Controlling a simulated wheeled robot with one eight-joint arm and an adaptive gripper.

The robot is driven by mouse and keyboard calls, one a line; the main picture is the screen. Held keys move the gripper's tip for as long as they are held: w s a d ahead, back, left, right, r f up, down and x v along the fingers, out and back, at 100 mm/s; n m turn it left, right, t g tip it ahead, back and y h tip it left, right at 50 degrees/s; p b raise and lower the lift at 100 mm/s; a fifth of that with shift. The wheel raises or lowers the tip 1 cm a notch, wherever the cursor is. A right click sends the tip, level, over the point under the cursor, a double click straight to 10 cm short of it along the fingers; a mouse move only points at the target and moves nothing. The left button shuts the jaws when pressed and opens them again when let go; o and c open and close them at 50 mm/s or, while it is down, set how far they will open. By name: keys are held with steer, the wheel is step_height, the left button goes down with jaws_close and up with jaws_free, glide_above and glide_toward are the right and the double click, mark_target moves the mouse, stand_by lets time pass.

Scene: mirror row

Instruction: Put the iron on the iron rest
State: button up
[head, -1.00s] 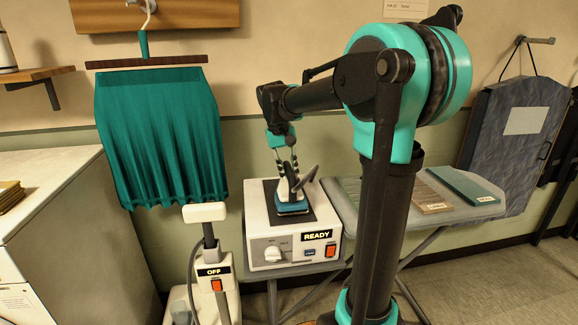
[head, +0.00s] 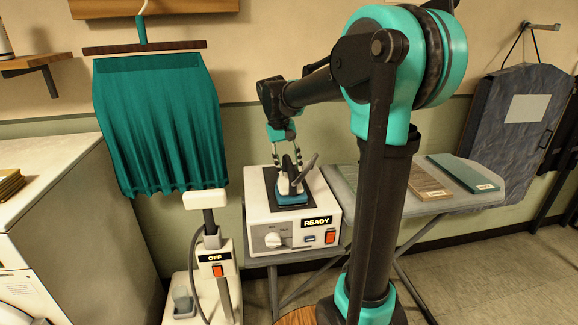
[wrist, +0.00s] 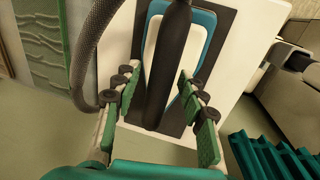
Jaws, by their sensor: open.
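The iron (head: 289,191), with a teal base, white body and dark handle, sits on the dark plate of the iron rest (head: 269,178). The rest is on top of a white box marked READY. My gripper (head: 285,156) is just above the iron, pointing down. In the wrist view my gripper (wrist: 158,88) is open, with its green-padded fingers apart on either side of the iron's dark handle (wrist: 168,70). The iron's white and teal body (wrist: 203,38) shows beyond the fingers. Whether a finger touches the handle I cannot tell.
A ribbed hose (wrist: 88,50) loops close beside the fingers in the wrist view. A teal skirt (head: 158,125) hangs at left above a steamer marked OFF (head: 216,258). A grey ironing board (head: 450,207) with fabric samples stands right of the box.

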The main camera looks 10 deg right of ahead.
steer(key=shift+r, duration=0.1)
step_height(320, 180, up, 12)
steer(key=a, duration=0.2)
steer(key=shift+a, duration=0.2)
steer(key=shift+c, duration=0.4)
stand_by(1.9)
